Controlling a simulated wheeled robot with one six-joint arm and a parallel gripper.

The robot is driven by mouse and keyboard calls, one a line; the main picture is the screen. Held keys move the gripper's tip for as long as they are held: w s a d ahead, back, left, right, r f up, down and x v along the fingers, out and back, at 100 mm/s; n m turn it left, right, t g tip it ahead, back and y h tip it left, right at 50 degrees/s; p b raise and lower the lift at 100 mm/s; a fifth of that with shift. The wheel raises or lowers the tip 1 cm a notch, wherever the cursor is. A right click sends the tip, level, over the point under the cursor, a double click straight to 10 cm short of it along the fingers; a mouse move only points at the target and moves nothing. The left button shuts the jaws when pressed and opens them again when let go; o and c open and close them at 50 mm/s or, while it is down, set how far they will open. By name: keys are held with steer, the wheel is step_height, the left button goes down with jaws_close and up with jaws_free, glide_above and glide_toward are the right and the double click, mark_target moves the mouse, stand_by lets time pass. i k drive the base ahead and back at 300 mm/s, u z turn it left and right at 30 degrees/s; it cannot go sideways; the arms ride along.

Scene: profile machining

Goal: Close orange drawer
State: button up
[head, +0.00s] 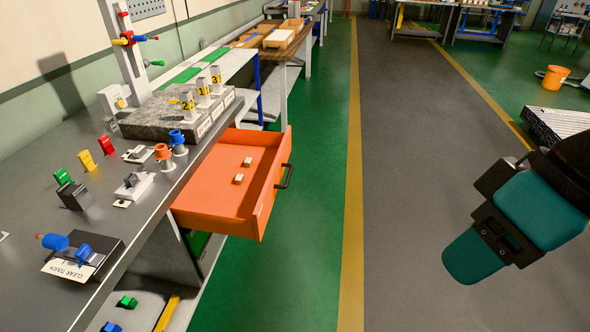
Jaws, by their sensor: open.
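The orange drawer (225,205) is pulled out from under the grey workbench at the left. Its black handle (284,176) is on its front panel, facing the aisle. Two small light blocks (243,168) lie on the drawer floor. My gripper (488,243), teal and black, is at the right over the grey floor. It is open, with nothing seen in it. It is well to the right of the drawer and apart from the handle.
Further benches (285,50) stand behind the drawer. The green floor and the grey aisle (410,150) between drawer and gripper are clear. An orange bucket (555,77) stands far right.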

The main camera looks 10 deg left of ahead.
mark_target(211, 201)
steer(key=i, duration=1.05)
steer(key=u, duration=0.9)
